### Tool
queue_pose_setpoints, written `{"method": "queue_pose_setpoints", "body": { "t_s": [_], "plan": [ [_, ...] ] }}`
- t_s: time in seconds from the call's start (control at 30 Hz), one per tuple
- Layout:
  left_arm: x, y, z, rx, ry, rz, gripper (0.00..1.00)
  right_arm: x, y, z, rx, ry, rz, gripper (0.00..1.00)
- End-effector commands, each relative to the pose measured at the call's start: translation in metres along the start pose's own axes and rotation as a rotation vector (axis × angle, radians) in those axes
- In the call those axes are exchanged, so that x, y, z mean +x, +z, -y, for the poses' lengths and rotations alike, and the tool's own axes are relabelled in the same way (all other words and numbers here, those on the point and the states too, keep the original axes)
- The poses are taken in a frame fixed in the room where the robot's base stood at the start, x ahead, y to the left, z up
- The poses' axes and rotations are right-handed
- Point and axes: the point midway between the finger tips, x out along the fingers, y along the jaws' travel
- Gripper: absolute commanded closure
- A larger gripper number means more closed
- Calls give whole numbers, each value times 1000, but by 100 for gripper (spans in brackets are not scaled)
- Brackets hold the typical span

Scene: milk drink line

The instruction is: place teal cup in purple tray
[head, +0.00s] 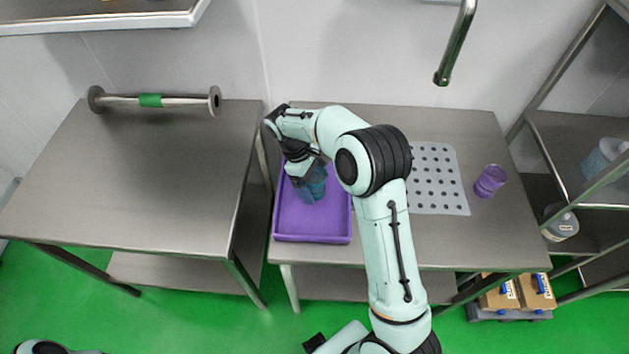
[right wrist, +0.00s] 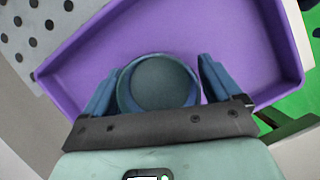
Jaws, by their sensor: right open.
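The teal cup (right wrist: 158,84) is within the purple tray's outline, between the open fingers of my right gripper (right wrist: 158,90) in the right wrist view. A gap shows on its right side; on its left the finger is very close. In the head view the cup (head: 311,187) is partly hidden by my right gripper (head: 303,178). The purple tray (head: 312,239) lies at the left end of the right table, and its walls also show in the right wrist view (right wrist: 85,50). My left gripper does not show.
A grey perforated mat (head: 437,204) and a purple cup (head: 490,180) are on the right table (head: 470,250). The left table (head: 130,180) is bare except for a rod with a green band (head: 150,100) at its back edge. A metal spout (head: 455,45) hangs above. Shelves stand at the right.

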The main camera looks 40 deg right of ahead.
Motion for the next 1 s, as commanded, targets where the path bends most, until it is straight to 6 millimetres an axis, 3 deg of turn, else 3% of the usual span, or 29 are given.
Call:
{"method": "queue_pose_setpoints", "body": {
  "t_s": [0.17,0.4,0.6,0.77,1.0],
  "plan": [
    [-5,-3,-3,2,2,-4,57,-21,0,-1,0,3,-5,9],
    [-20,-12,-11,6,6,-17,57,-75,0,-1,-1,3,-8,9],
    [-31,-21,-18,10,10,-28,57,-110,0,0,-1,2,-4,9],
    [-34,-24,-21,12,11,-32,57,-122,1,0,-1,1,-1,9],
    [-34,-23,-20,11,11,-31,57,-123,1,0,-1,0,0,9]
  ]
}}
